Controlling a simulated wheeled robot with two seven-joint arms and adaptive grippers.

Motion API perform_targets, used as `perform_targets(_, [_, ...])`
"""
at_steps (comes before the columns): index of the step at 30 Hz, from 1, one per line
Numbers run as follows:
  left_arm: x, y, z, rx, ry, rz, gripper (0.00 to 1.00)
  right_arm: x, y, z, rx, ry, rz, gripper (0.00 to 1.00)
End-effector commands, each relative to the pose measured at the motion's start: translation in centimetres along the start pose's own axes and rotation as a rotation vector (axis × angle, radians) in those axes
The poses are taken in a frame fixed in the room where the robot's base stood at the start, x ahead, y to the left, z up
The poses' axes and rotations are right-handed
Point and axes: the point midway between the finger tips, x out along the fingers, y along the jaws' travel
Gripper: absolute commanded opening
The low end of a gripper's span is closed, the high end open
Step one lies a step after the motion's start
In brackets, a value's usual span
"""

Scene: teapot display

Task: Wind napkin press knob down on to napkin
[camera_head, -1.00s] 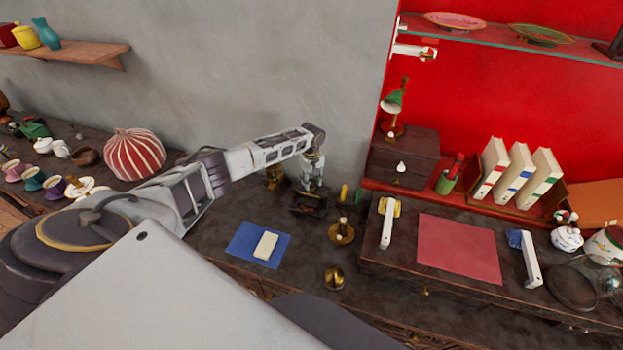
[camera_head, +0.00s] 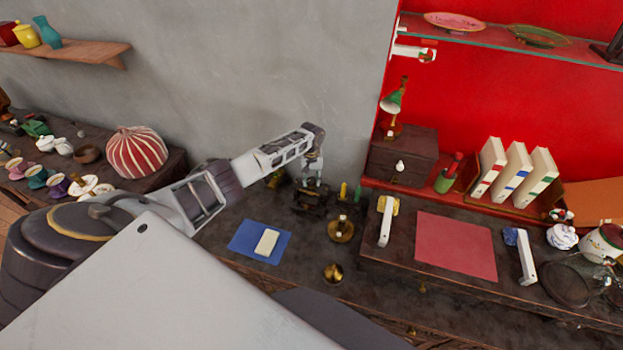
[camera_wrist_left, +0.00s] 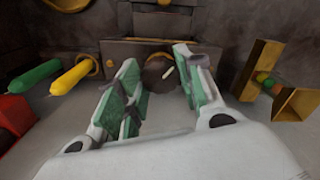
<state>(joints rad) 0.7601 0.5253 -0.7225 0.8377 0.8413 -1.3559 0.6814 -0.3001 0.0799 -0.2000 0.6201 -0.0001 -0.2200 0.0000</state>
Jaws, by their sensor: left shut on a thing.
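The napkin press (camera_head: 309,201) is a dark, low frame on the dark table near the grey wall. My left gripper (camera_head: 313,178) points down over its top. In the left wrist view, my left gripper (camera_wrist_left: 160,90) has a green-padded finger on either side of a dark round knob (camera_wrist_left: 157,73) and is shut on it. A small pale piece shows at the knob. I cannot make out the napkin or the gap under the knob. My right gripper is not in view.
A blue mat (camera_head: 240,239) with a pale block is in front. A brass candlestick (camera_head: 341,230) and raised desk (camera_head: 400,265) are to the right.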

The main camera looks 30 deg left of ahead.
Motion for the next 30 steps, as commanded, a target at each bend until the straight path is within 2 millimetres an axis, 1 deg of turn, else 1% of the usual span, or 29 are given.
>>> perform_targets(30, [0.01, -0.14, -0.08, 0.745, 0.001, 0.001, 0.13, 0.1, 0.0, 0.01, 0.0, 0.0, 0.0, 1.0])
